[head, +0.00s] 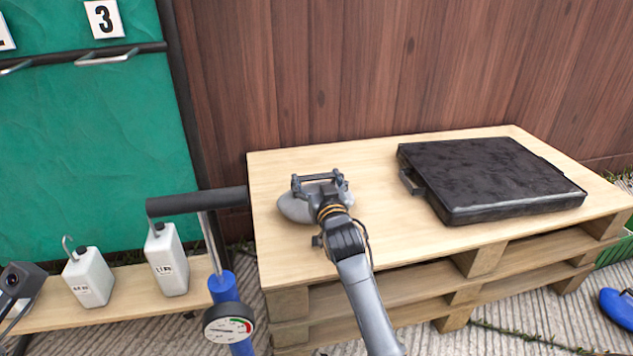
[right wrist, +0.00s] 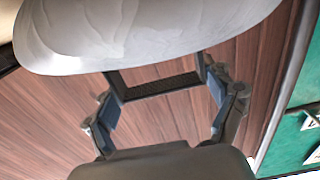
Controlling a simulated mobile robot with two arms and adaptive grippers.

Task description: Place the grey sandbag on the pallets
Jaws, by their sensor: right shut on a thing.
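The grey sandbag (head: 297,208) is a smooth, rounded light-grey bag over the left part of the wooden pallets' top (head: 375,205). I cannot tell whether it rests on the boards or hangs just above them. My right gripper (head: 319,183) is shut on the sandbag and hides part of it. In the right wrist view the sandbag (right wrist: 130,35) fills the top, by the fingers of the right gripper (right wrist: 160,82). My left gripper is not in view.
A black case (head: 495,175) lies on the right of the pallets, with bare boards between it and the sandbag. A blue pump with a gauge (head: 228,325) stands at the left front edge. White canisters (head: 167,265) stand on a low bench. A brown wooden fence (head: 380,70) rises behind.

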